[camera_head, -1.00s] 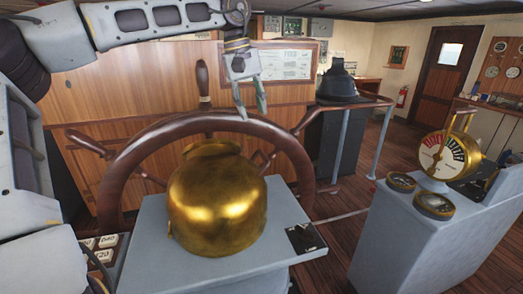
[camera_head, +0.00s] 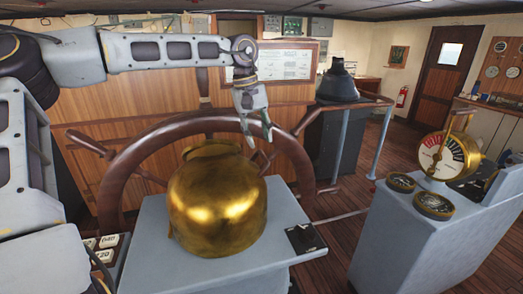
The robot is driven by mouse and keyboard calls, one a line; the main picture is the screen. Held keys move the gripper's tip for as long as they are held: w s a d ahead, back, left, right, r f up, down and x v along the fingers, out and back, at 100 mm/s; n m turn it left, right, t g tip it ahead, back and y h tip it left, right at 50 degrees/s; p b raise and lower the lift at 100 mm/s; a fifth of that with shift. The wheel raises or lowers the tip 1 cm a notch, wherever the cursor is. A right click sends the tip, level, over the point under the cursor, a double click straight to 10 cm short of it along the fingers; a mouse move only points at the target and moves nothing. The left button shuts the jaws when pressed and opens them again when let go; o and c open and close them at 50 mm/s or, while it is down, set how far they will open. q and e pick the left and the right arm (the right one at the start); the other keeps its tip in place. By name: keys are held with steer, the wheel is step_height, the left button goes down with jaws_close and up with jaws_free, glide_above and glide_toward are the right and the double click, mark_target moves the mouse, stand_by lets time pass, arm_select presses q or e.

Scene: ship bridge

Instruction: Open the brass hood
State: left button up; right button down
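The brass hood (camera_head: 217,205) is a rounded, shiny gold dome on top of the grey pedestal (camera_head: 150,225) in the lower middle of the head view. It looks shut, with a raised rim at its upper back. My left gripper (camera_head: 259,144) hangs from the arm that comes in from the left, fingers pointing down. It is above and behind the hood's upper right side, in front of the wheel's rim. Its fingers are slightly apart with nothing visible between them, and it appears clear of the hood. My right gripper is out of view.
A wooden ship's wheel (camera_head: 130,150) stands close behind the hood, its spokes sticking out. To the right, a grey console (camera_head: 420,240) carries a brass telegraph dial (camera_head: 441,156) and two round gauges. A small black plate (camera_head: 305,238) lies on the pedestal's right corner.

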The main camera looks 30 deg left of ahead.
mark_target(263, 154)
arm_select(q)
steer(key=shift+x, duration=2.8)
jaws_close()
